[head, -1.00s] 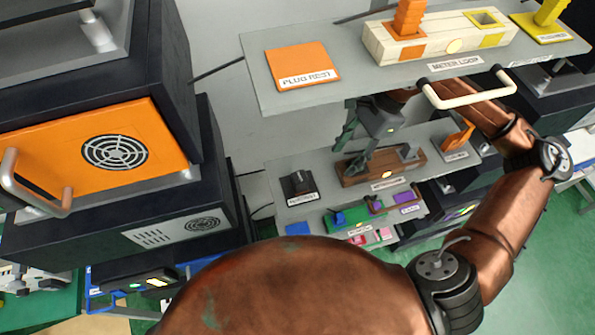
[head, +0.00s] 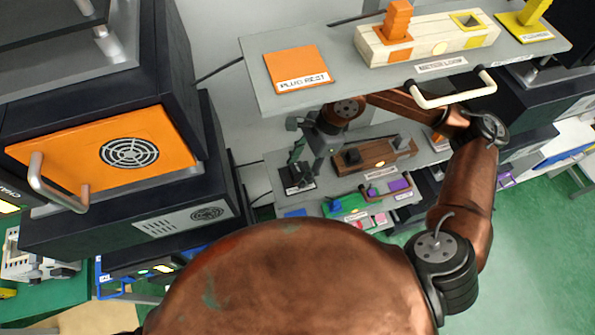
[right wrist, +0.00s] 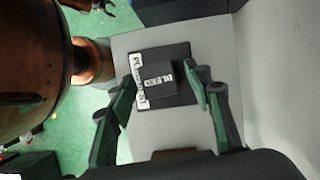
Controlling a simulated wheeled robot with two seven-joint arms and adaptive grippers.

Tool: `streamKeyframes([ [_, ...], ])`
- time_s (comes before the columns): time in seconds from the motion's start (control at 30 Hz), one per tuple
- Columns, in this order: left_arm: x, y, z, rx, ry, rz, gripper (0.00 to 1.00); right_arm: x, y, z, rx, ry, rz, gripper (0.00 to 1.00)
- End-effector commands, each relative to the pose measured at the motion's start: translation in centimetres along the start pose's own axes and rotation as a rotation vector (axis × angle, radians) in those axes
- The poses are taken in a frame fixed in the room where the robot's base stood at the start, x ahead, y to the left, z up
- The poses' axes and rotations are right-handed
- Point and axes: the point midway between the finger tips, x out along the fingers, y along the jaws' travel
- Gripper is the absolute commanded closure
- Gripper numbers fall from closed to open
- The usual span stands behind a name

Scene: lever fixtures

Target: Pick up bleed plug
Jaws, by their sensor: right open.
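The bleed plug (right wrist: 158,78) is a small dark block with a white label that partly reads "BLEED". It stands on a black square pad (right wrist: 181,53) with a white label along its edge. In the head view the plug (head: 297,177) is small and partly hidden behind my right gripper (head: 305,163). My right gripper (right wrist: 160,74) is open, and in the right wrist view its green fingers lie to either side of the plug, with gaps between. I cannot tell how far above the plug the fingertips are.
The pad is on a lower grey shelf (head: 275,163). A brown wooden block (head: 378,157) and a green fixture (head: 345,205) are close by. The upper shelf (head: 355,87) overhangs, with an orange pad (head: 296,65) and a white handle (head: 455,98). An orange-fronted machine stands left.

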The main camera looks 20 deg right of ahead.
Motion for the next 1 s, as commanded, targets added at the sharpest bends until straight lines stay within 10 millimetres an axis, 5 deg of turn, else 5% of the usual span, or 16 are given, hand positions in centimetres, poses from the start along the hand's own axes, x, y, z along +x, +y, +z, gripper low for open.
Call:
streamKeyframes([
  [0.33,0.28,0.00,0.00,0.000,0.000,0.000,0.62,1.56,-0.02,0.01,-0.001,0.000,-0.001,0.54],
  [1.0,0.27,0.01,0.00,0.000,0.001,0.000,0.62,1.52,-0.02,0.01,-0.001,-0.001,-0.001,0.99],
])
